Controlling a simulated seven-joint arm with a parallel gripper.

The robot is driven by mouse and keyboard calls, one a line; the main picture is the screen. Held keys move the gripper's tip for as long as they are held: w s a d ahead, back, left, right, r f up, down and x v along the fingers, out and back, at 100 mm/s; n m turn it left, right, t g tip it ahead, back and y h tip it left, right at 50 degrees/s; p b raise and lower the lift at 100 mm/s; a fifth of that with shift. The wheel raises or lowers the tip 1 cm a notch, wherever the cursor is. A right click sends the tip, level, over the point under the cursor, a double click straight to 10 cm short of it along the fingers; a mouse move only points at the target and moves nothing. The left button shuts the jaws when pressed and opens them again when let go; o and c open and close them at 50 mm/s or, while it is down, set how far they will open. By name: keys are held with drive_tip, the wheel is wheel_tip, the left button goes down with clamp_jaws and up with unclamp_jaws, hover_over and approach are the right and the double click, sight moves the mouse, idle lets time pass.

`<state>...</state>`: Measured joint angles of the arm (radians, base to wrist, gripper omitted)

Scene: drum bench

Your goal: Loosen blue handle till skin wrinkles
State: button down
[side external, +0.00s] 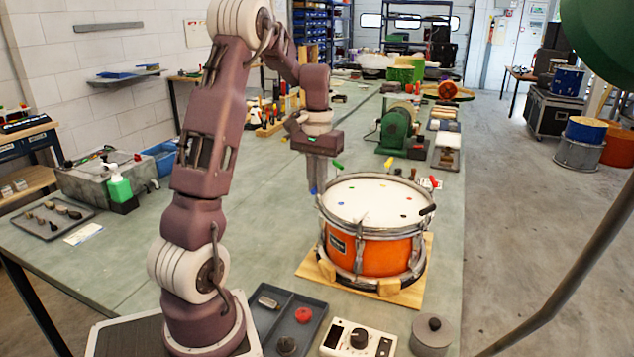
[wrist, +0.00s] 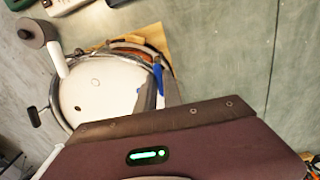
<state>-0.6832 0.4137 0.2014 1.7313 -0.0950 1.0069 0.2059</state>
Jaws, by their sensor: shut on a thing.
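The orange drum (side external: 385,257) stands on a wooden board, its white skin (side external: 372,200) facing up and looking smooth at this size. Small coloured dots mark the skin near the rim. The blue handle (side external: 313,190) is at the drum's left rim; it also shows in the wrist view (wrist: 158,76). My gripper (side external: 317,188) points down over that rim and is shut on the blue handle, its fingers hiding part of it. A green handle (side external: 337,165), a yellow handle (side external: 389,159), a red handle (side external: 433,183) and a black handle (side external: 427,210) stand around the rim.
Wooden blocks (side external: 389,286) hold the drum on its board (side external: 312,265). In front are a dark tray (side external: 273,326), a white dial box (side external: 357,338) and a grey lidded pot (side external: 431,333). A green machine (side external: 397,128) stands behind.

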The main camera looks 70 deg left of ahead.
drive_tip(key=shift+n, duration=0.9)
drive_tip(key=c, duration=1.5)
unclamp_jaws()
drive_tip(key=shift+r, duration=0.1)
wheel_tip(320, 180, up, 7)
